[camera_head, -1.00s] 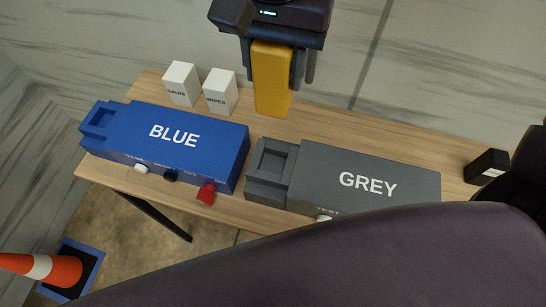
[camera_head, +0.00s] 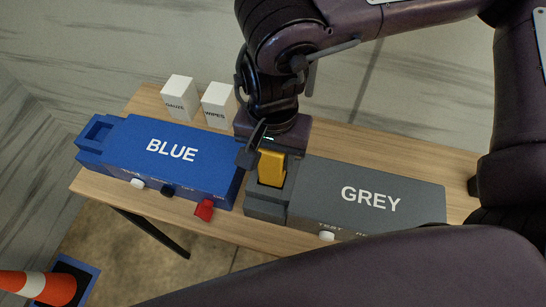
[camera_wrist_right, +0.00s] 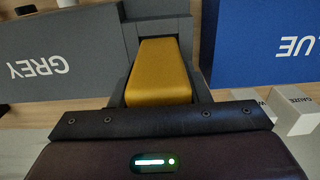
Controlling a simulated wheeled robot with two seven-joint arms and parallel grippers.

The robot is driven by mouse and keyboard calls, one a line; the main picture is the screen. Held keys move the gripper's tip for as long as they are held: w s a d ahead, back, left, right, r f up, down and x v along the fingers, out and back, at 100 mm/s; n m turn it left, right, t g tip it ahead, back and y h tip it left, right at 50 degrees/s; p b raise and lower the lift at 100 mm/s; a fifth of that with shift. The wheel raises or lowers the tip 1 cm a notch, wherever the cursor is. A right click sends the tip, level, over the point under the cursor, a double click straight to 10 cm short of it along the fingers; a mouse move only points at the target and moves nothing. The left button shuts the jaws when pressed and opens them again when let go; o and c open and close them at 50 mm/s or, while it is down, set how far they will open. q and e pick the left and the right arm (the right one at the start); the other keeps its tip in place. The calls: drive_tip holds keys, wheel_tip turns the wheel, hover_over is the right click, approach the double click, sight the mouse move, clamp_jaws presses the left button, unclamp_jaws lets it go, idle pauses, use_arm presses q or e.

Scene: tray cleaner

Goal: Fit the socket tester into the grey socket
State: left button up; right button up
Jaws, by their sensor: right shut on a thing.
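The socket tester is a yellow block (camera_head: 271,169), upright in the head view with its lower end at the recess of the grey socket (camera_head: 264,208), on the left end of the GREY unit (camera_head: 366,200). My right gripper (camera_head: 270,154) is shut on the tester from above. In the right wrist view the tester (camera_wrist_right: 158,72) lines up with the grey socket (camera_wrist_right: 157,29), whose walls show around it. I cannot tell how deep the tester sits in the recess. My left gripper is not in view.
The BLUE unit (camera_head: 165,157) with its own socket stands close on the left. White GAUZE (camera_head: 178,97) and WIPES (camera_head: 217,105) boxes stand behind it. Bare wooden table (camera_head: 365,143) lies behind the GREY unit. A striped cone (camera_head: 35,286) is on the floor.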

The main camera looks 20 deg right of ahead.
drive_tip(key=shift+f, duration=0.9)
drive_tip(key=shift+f, duration=0.15)
drive_tip(key=o, duration=1)
drive_tip(key=shift+o, duration=0.2)
wheel_tip(320, 180, up, 12)
drive_tip(key=shift+r, duration=0.2)
